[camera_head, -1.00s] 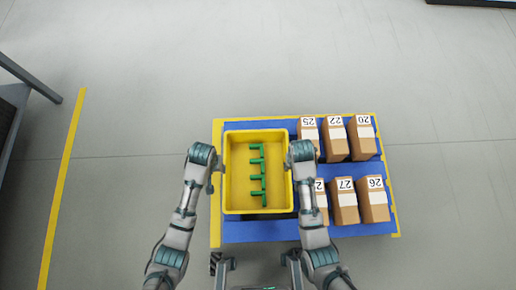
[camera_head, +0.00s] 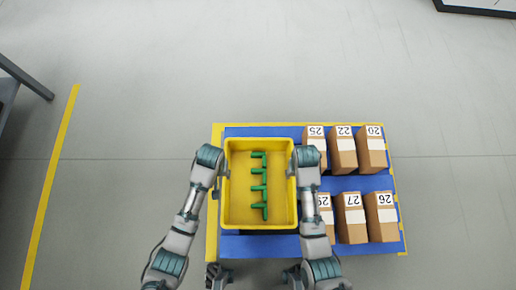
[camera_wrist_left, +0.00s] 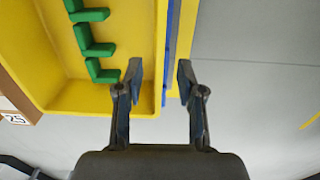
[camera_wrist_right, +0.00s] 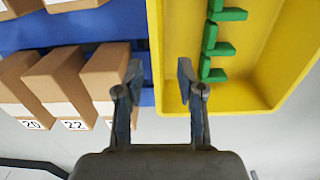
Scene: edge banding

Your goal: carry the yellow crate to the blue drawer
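The yellow crate (camera_head: 231,223) is upright on the left part of a blue-topped cart with yellow edges (camera_head: 340,183). Several green parts (camera_head: 259,185) lie in it. My left gripper (camera_wrist_left: 159,70) is at the crate's left wall, one finger inside and one outside, with a gap between the fingertips. My right gripper (camera_wrist_right: 159,70) straddles the right wall the same way, fingers apart. Firm contact with the walls is not visible. I cannot tell whether the crate touches the blue surface. No separate blue drawer can be made out.
Several brown numbered boxes stand in two rows right of the crate, such as box 22 (camera_head: 344,153) and box 27 (camera_head: 351,222). Box 25 (camera_head: 315,145) is close to my right gripper. A yellow floor line (camera_head: 50,190) runs at left. The floor beyond the cart is clear.

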